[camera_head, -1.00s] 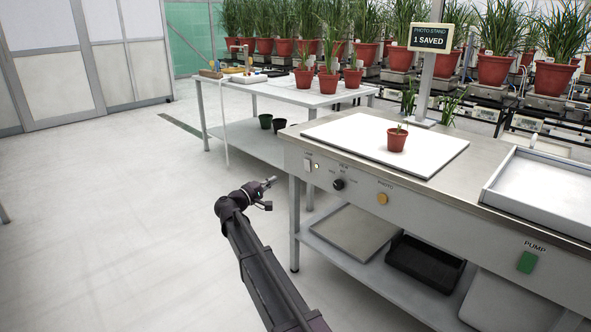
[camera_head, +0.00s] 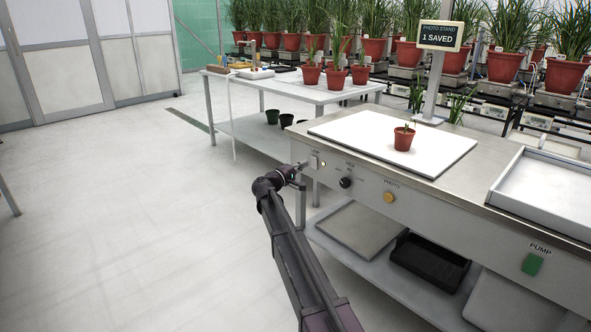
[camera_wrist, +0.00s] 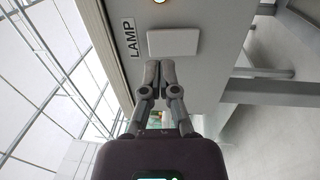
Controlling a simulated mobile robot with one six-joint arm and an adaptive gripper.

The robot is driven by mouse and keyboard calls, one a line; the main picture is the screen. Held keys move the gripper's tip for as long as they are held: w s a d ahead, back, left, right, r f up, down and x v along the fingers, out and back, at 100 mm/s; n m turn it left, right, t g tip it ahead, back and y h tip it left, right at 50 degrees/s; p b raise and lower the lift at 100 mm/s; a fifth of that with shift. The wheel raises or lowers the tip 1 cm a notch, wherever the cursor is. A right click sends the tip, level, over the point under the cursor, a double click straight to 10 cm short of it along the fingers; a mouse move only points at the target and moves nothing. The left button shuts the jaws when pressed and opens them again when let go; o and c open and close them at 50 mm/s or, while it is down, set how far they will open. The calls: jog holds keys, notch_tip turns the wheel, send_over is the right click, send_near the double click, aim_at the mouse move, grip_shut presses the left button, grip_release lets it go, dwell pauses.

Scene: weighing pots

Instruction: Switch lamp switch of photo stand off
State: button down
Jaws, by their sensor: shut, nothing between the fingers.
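The lamp switch (camera_head: 314,162) is a pale rocker on the left end of the photo stand's (camera_head: 417,180) front panel. In the wrist view the lamp switch (camera_wrist: 173,42) is a plain light plate beside the "LAMP" label (camera_wrist: 130,38). A small round indicator (camera_head: 323,164) beside it looks lit, and its edge shows in the wrist view. My gripper (camera_wrist: 159,68) is shut and empty, its fingertips just short of the switch plate. I cannot tell whether they touch it. In the head view my gripper (camera_head: 299,167) is at the panel's left end.
The panel also has a black knob (camera_head: 346,182) and a yellow photo button (camera_head: 389,197). A small potted plant (camera_head: 403,138) stands on the white board (camera_head: 345,130). The display sign (camera_head: 440,36) reads "1 SAVED". The floor on the left is clear.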

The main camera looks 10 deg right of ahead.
jog(key=shift+x, duration=1.2)
jog(key=shift+d, duration=0.1)
jog(key=shift+d, duration=0.2)
jog(key=shift+a, duration=0.25)
jog(key=r+p+v, duration=0.2)
jog(key=r+v, duration=0.1)
jog(key=v, duration=1)
jog(key=shift+s+a, duration=0.3)
jog(key=shift+a, duration=0.1)
jog(key=shift+r, duration=0.1)
